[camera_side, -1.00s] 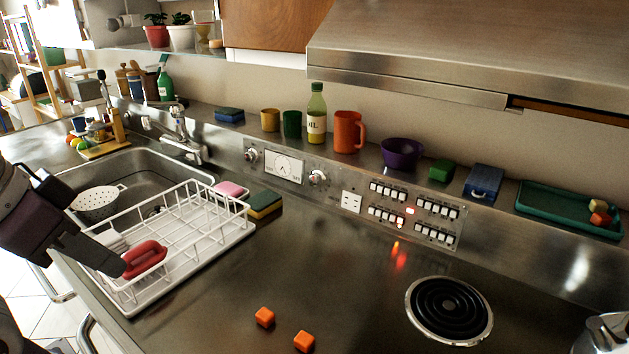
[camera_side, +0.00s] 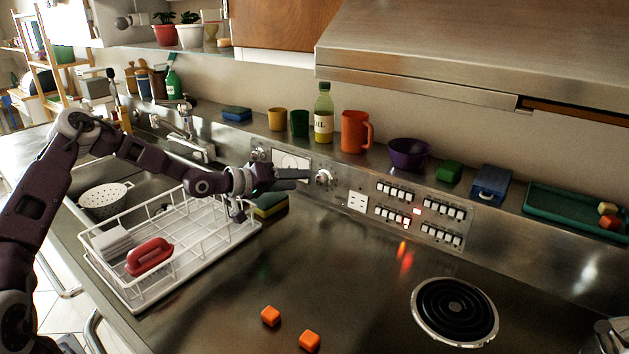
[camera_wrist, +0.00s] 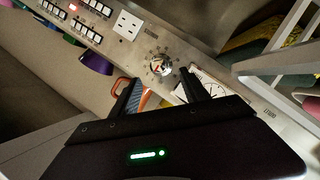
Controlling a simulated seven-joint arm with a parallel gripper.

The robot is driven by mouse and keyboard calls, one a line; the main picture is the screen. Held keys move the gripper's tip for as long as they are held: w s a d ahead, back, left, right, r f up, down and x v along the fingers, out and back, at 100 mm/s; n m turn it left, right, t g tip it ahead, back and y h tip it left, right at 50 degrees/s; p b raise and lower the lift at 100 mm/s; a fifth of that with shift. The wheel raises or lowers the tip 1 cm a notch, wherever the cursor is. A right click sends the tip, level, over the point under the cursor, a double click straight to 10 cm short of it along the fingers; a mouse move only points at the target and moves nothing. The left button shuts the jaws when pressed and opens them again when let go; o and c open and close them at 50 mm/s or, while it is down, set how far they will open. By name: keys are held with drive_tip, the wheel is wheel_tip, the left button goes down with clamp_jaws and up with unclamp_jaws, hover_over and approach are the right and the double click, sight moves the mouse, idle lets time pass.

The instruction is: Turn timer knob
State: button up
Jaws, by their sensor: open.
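A round metal knob (camera_side: 323,178) sits on the back control panel, just right of the white timer dial (camera_side: 291,163). In the wrist view the knob (camera_wrist: 160,65) lies ahead of my fingertips and between them in the picture, with a red mark on its face. The dial (camera_wrist: 208,90) is partly covered by one finger there. My gripper (camera_side: 303,179) reaches rightward in front of the panel, with its tips just left of the knob. It is open and empty in the wrist view (camera_wrist: 158,84). I see no contact with the knob. A second knob (camera_side: 258,154) is left of the dial.
A white dish rack (camera_side: 190,240) with a red item (camera_side: 149,256) stands below my forearm. A socket (camera_side: 357,202) and switch rows are right of the knob. An oil bottle (camera_side: 323,113) and orange jug (camera_side: 354,131) stand on the ledge above. The middle counter is mostly clear.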

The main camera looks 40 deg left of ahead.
sight(319, 179)
drive_tip(key=x, duration=0.7)
clamp_jaws()
